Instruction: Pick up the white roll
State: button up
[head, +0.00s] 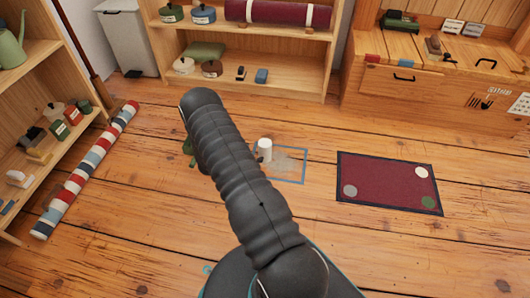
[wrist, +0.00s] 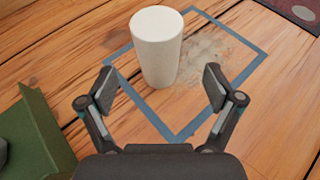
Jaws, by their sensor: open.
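The white roll (wrist: 157,50) stands upright on the wooden floor, within a blue outlined square (wrist: 258,55). In the wrist view it is just ahead of my gripper (wrist: 158,88), roughly in line with the gap between the fingers. The fingers are spread wide with nothing between them, and no contact with the roll shows. In the head view the roll (head: 264,149) stands right beside my dark arm, at the left part of the outlined square. My gripper is hidden behind the arm in the head view.
A green object (wrist: 35,135) lies close to my left finger. A dark red mat (head: 388,182) lies to the right. A striped roll (head: 87,168) lies by the left shelf (head: 45,95). A back shelf (head: 290,72) and a wooden chest (head: 430,95) stand behind. The front right floor is clear.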

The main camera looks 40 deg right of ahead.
aim_at(265, 149)
jog(key=shift+b+x, duration=0.5)
jog(key=shift+x, duration=3.35)
jog(key=shift+w+f, duration=0.1)
jog(key=shift+w, duration=0.05)
jog(key=shift+c, duration=0.3)
jog(key=c, duration=1.3)
